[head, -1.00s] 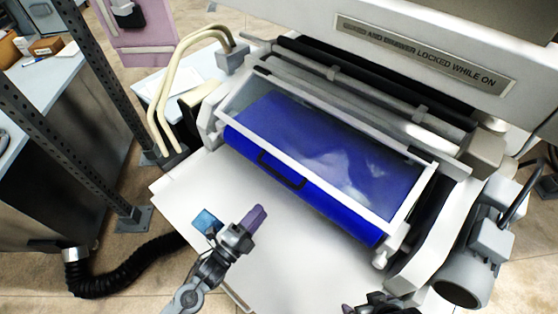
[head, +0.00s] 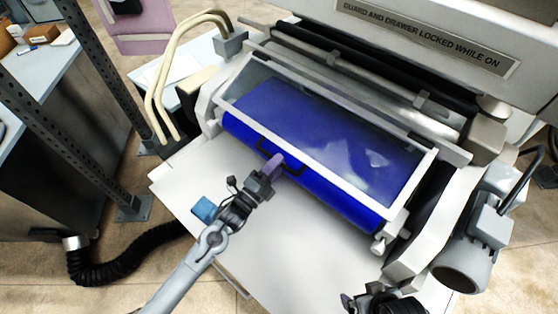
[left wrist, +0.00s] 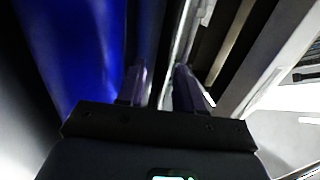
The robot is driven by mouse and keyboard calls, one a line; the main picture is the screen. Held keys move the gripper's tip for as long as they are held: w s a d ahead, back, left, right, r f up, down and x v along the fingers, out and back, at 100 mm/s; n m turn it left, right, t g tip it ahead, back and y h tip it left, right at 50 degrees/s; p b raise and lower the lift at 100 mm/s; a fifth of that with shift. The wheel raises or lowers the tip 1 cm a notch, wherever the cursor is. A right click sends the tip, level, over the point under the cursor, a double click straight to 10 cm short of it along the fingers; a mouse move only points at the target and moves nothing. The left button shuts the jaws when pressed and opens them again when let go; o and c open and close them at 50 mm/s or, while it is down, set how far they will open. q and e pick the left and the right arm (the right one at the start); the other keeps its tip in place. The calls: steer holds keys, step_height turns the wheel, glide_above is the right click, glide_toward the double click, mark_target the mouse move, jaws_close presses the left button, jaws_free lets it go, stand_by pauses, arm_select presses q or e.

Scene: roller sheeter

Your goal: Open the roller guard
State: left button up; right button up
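The roller guard (head: 325,145) is a white frame with a clear window, lying down over the blue roller (head: 330,193). Its black bar handle (head: 296,171) is on the front edge. My left gripper (head: 275,162) has its purple fingertips at the left part of the handle; I cannot tell if they touch it. In the left wrist view, its two fingers (left wrist: 163,85) are apart, with the blue roller (left wrist: 90,45) to their left. The handle is not clear there. My right gripper (head: 362,300) is at the bottom edge, dark and partly cut off.
A white flat table (head: 290,240) in front of the machine is clear. A grey motor (head: 475,250) stands at the right. Bent cream pipes (head: 165,85) and a perforated post (head: 105,100) are at the left. A sign reads guard and drawer locked while on.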

arm_select(q)
steer(key=shift+w+d+r, duration=0.1)
steer(key=shift+w+d, duration=0.3)
steer(key=shift+w, duration=0.05)
steer(key=shift+c, duration=0.3)
jaws_close()
